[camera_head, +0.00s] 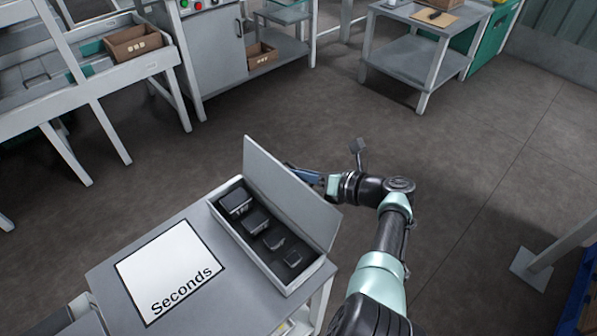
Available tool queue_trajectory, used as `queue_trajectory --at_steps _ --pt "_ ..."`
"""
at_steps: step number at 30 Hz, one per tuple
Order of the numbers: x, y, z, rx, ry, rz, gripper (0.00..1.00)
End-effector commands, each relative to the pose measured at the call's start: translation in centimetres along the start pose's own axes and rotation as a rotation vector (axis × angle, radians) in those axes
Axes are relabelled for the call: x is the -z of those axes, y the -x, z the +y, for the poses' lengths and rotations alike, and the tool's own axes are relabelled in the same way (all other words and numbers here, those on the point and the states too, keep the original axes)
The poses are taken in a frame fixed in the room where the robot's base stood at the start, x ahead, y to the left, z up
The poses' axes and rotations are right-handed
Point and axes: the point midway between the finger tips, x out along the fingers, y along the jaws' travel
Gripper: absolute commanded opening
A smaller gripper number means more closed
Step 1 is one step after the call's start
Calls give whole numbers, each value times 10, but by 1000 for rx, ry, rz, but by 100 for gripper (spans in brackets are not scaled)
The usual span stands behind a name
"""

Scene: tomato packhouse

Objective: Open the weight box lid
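The weight box (268,262) is a long, light grey box on the right part of a grey table. Several dark block weights (257,221) sit in a row inside it. Its flat grey lid (290,192) stands raised along the far right side, tilted up from the box, with the inside exposed. My gripper (306,175) is just behind the lid's upper edge, on the side away from the weights. The lid partly hides it, so I cannot tell whether its fingers are open or touch the lid.
A white sheet marked "Seconds" (172,268) lies on the table left of the box. A sorting bench with a brown carton (133,42) stands at the upper left. A grey trolley (412,58) is at the back. The floor (480,150) at right is mostly clear.

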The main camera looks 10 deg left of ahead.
Motion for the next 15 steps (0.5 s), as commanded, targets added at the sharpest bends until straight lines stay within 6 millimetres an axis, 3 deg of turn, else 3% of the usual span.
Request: queue_trajectory --at_steps 8,15 --pt "-4 16 2 1 0 -3 25" --pt "-4 68 2 3 -1 -4 25"
